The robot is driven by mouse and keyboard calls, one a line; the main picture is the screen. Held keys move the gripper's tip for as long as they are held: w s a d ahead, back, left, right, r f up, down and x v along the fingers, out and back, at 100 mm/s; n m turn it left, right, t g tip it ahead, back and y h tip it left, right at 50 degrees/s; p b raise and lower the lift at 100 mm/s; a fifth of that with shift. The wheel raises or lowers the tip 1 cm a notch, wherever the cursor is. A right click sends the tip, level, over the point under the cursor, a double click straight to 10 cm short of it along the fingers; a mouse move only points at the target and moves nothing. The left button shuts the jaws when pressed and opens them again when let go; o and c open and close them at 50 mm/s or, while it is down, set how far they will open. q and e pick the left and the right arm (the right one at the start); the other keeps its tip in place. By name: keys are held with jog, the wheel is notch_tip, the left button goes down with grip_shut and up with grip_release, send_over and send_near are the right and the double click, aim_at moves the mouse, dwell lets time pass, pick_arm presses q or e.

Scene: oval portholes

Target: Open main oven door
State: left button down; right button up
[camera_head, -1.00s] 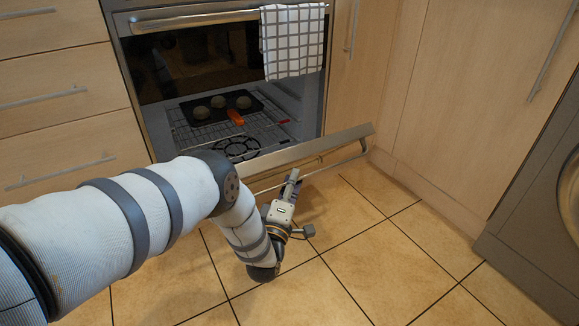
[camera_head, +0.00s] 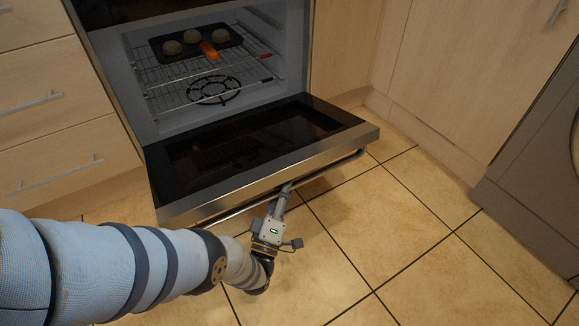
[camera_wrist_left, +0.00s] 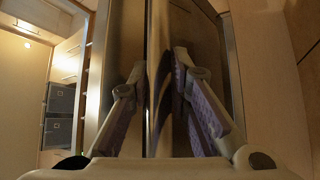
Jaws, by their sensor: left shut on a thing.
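The main oven door (camera_head: 240,146) is hinged down, well open, with its dark inner glass facing up. Its metal bar handle (camera_head: 326,172) runs along the outer front edge. My left gripper (camera_head: 286,188) is shut on the handle near the middle of that edge, reaching it from below and in front. In the left wrist view the handle (camera_wrist_left: 157,75) stands between the two purple-padded fingers (camera_wrist_left: 157,100). The oven cavity (camera_head: 140,80) shows behind the door. My right gripper is out of view.
Inside the oven, a dark tray (camera_head: 168,52) with several round buns and an orange item sits on a wire rack (camera_head: 232,72). Drawers (camera_head: 50,100) stand to the left and a grey appliance (camera_head: 535,180) to the right. The tiled floor (camera_head: 400,250) in front is clear.

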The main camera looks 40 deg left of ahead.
pick_arm(q)
jog(key=shift+a, duration=0.15)
jog(key=c, duration=1.4)
grip_release()
jog(key=shift+s, duration=0.1)
jog(key=shift+s+d+f, duration=0.15)
jog(key=shift+s+d, duration=0.1)
jog(key=shift+s, duration=0.05)
jog(key=v, duration=1.1)
jog(key=shift+s, duration=0.1)
